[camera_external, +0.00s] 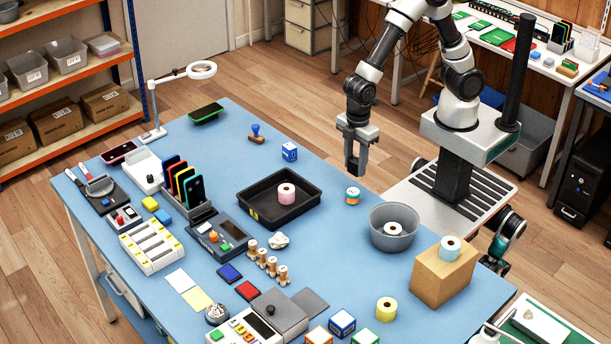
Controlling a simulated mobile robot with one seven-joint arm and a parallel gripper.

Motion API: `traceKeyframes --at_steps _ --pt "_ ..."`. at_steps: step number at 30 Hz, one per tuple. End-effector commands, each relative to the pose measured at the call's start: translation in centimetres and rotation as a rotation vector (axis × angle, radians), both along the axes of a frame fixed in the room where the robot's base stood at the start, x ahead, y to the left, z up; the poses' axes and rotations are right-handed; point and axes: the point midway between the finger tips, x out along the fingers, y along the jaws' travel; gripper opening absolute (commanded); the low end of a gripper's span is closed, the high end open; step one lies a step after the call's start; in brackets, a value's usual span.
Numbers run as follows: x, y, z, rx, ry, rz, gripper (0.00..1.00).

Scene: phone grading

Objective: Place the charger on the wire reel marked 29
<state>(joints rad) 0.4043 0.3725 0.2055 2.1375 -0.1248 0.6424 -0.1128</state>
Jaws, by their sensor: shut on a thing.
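My gripper (356,168) points down above the floor-side edge of the blue table, behind the small orange-and-blue reel. It is shut on a small dark thing, which I take for the charger; the fingers hide most of it. Several reels stand about: a pink one (286,193) in the black tray, an orange-and-blue one (352,196) on the table, a white one (393,229) in the grey bowl, a pale blue one (450,248) on the wooden block and a yellow one (386,309) at the front. Their numbers are too small to read, so I cannot tell which is 29.
The black tray (250,213), grey bowl (374,215) and tall wooden block (428,283) rise from the table (335,255). A blue-and-white cube (289,151) and a stamp (256,134) stand at the back. Phones, a rack and small boxes crowd the left and front.

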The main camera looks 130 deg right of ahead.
Motion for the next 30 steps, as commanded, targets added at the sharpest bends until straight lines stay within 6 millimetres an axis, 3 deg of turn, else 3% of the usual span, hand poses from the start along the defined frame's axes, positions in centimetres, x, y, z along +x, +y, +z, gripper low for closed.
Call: traceKeyframes --at_steps 3,10,15,27,28,30 --pt "-0.1 0.0 -2.2 0.002 0.004 0.0 0.12" --pt "0.0 0.0 -4.1 0.0 0.001 0.001 0.12" --pt "0.0 0.0 -6.5 0.001 0.003 0.001 0.12" --pt "0.0 -0.1 -7.3 0.0 -0.001 0.001 0.12" --pt "0.1 -0.1 -7.3 0.0 -0.001 0.0 0.36" --pt "0.1 -0.1 -7.2 0.0 -0.001 0.0 0.48"
